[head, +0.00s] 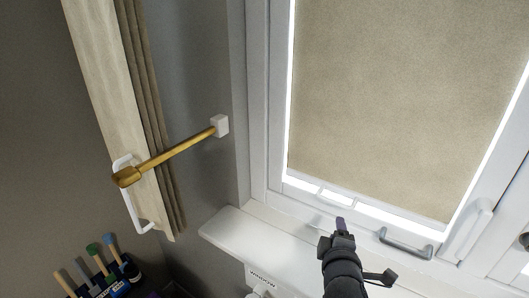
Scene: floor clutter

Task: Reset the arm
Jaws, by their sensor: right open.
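My right gripper (340,232) is at the end of a dark arm that comes up from the bottom edge, right of centre. It is open, and no held object shows in it. My left gripper is out of view.
A window with a beige blind (400,100) fills the right side. A grey handle (403,243) is close right of my right gripper. The white sill (235,228) juts out. A golden rod (175,158) crosses the curtain (150,90). Several coloured-handled items (110,245) stand lower left.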

